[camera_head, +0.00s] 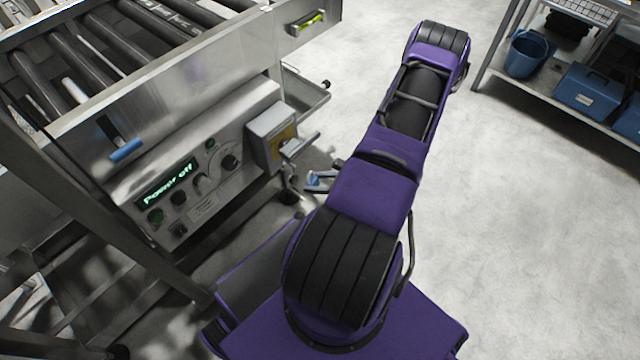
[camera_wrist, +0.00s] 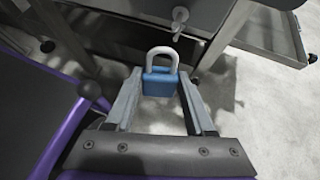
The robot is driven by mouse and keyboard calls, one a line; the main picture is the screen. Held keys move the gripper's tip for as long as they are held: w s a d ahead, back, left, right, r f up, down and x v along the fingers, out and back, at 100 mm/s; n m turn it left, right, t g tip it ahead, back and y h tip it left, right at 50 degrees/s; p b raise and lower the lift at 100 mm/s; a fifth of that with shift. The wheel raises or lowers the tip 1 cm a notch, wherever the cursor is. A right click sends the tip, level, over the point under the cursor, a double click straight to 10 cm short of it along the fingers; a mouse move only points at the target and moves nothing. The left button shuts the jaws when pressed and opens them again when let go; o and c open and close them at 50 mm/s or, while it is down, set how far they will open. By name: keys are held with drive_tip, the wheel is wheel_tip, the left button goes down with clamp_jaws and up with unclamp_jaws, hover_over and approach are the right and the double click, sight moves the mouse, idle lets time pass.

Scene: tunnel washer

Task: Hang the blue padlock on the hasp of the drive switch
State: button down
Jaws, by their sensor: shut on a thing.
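The blue padlock (camera_wrist: 160,82) is held upright between the fingertips of my gripper (camera_wrist: 161,86) in the wrist view, its pale shackle pointing up, away from the palm. The drive switch (camera_head: 270,136) is a grey box with a yellow plate and a protruding grey handle (camera_head: 300,145), on the right end of the control panel. The padlock is below and right of that handle, apart from it. The hasp cannot be made out clearly.
The control panel (camera_head: 185,190) has a green "Power off" display and several knobs. A metal roller conveyor (camera_head: 100,60) is above it. A leg and bracket (camera_head: 290,190) stand near my gripper. A shelf (camera_head: 560,100) with blue containers is at right; open floor lies between.

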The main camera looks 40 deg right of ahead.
drive_tip(key=w+f+b, duration=0.1)
drive_tip(key=w+b, duration=0.1)
drive_tip(key=w, duration=0.5)
drive_tip(key=shift+w+a+f, duration=0.25)
drive_tip(key=shift+w+a, duration=0.05)
idle(0.5)
idle(0.6)
drive_tip(key=shift+c, duration=0.9)
unclamp_jaws()
drive_tip(key=shift+s, duration=0.1)
drive_tip(key=p+v, duration=0.2)
drive_tip(key=v, duration=1.5)
